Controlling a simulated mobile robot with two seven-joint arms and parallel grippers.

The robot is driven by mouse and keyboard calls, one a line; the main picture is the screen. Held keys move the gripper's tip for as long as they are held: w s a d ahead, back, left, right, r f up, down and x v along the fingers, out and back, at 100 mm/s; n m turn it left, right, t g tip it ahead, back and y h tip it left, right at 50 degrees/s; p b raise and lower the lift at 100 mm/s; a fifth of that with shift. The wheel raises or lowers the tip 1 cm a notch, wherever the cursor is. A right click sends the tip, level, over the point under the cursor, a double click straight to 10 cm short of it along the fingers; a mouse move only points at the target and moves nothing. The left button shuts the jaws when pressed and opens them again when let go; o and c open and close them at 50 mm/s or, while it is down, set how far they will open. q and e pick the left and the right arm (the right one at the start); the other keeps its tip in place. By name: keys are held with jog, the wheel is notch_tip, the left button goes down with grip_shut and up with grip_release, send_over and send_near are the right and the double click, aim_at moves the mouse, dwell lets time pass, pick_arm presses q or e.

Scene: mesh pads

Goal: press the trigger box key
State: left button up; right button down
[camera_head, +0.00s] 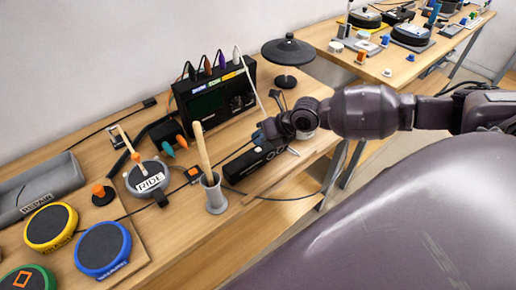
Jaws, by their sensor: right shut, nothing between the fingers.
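A long black box (246,166) with white markings, which looks like the trigger box, lies on the wooden bench near its right end. A small pale part, possibly its key (258,149), shows on its top, close to my gripper. My right gripper (268,134) comes in from the right and is shut and empty over the right part of this box. It hides part of the box's top and right end. I cannot tell whether the fingertips touch the key. My left gripper is not in view.
A black cymbal pad (287,52) is behind my gripper. Yellow (50,226) and blue-rimmed (103,249) pads lie front left.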

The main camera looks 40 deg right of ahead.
aim_at(260, 148)
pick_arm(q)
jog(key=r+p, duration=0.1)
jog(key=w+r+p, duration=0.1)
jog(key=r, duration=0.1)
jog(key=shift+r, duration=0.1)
pick_arm(e)
notch_tip(260, 148, up, 6)
dwell(0.3)
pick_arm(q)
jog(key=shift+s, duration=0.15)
